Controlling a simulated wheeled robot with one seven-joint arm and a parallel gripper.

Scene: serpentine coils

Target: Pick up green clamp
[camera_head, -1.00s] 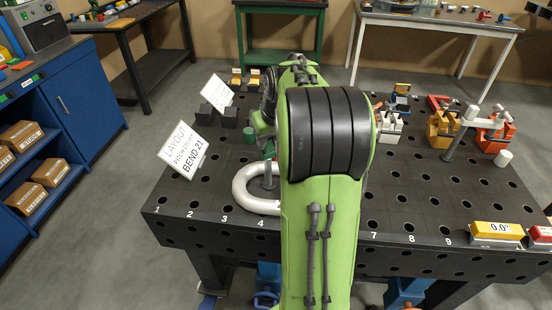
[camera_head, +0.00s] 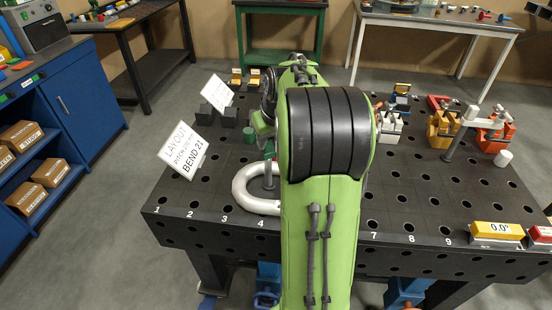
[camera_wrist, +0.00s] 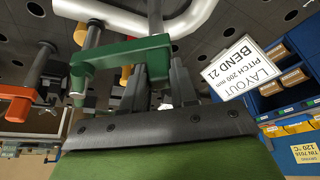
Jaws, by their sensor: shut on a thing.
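The green clamp (camera_wrist: 112,58) is a flat green bar with a dark post and spindle, large in the wrist view. My gripper (camera_wrist: 158,72) is shut on it, with the dark fingers at the bar's right part. The fingers' contact with the bar is partly hidden behind it. In the head view a small green part of the clamp (camera_head: 269,149) shows just left of my arm, above a grey post. My gripper is hidden behind my arm there.
A white bent tube (camera_head: 243,190) lies on the dark perforated table (camera_head: 420,205) close to the clamp. A layout sign (camera_head: 183,150) stands left of it. Orange clamps (camera_head: 495,132) and white blocks (camera_head: 390,125) stand to the right. The table's front middle right is mostly clear.

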